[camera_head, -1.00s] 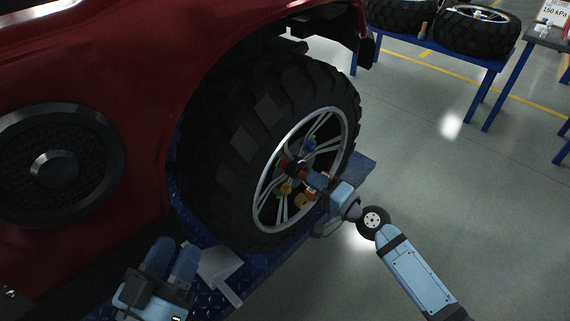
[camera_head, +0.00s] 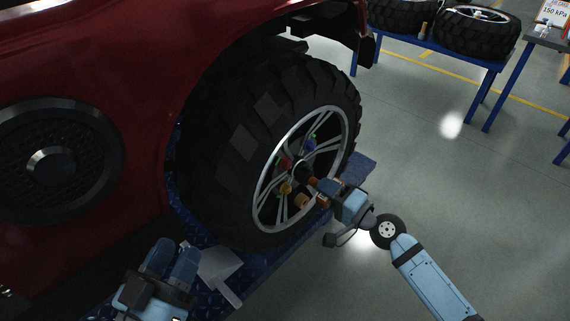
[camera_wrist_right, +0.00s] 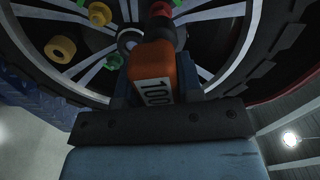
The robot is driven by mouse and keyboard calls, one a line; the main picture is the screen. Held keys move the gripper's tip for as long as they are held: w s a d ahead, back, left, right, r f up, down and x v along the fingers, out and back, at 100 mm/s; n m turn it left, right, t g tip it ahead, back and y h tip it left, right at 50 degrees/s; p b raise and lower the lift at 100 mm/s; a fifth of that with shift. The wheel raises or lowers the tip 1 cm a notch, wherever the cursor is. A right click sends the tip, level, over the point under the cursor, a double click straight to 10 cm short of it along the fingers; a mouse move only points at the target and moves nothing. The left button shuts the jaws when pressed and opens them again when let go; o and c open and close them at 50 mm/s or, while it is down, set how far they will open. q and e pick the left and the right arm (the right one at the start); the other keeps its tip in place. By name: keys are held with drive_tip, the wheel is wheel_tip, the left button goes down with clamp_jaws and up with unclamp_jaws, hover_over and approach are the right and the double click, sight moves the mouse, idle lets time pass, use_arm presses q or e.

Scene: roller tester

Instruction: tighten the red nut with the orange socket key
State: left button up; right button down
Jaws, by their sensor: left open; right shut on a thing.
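The red nut (camera_head: 286,163) sits on the wheel (camera_head: 305,165), left of its hub; a red piece (camera_wrist_right: 160,9) also shows at the top of the right wrist view. My right gripper (camera_head: 325,188) is shut on the orange socket key (camera_wrist_right: 155,72), which carries a "100" label. The key's dark socket end points at the wheel, in line with the red piece in the wrist view. I cannot tell whether they touch. My left gripper (camera_head: 171,256) is open and empty, low at the left, away from the wheel.
Blue (camera_head: 310,146), yellow (camera_head: 286,188) and orange (camera_head: 302,201) nuts sit around the hub, with green pieces among them. The red car body (camera_head: 90,60) fills the upper left. A blue table (camera_head: 440,50) with tires stands behind.

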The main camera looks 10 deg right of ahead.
drive_tip(key=shift+v, duration=0.85)
drive_tip(key=n+b, duration=0.2)
drive_tip(key=n, duration=0.1)
drive_tip(key=shift+f+b, duration=0.25)
drive_tip(key=shift+b, duration=0.05)
drive_tip(key=shift+n+b, duration=0.35)
drive_tip(key=shift+n, duration=0.55)
drive_tip(key=shift+r+n, duration=0.15)
drive_tip(key=shift+n, duration=0.35)
drive_tip(key=shift+r, duration=0.15)
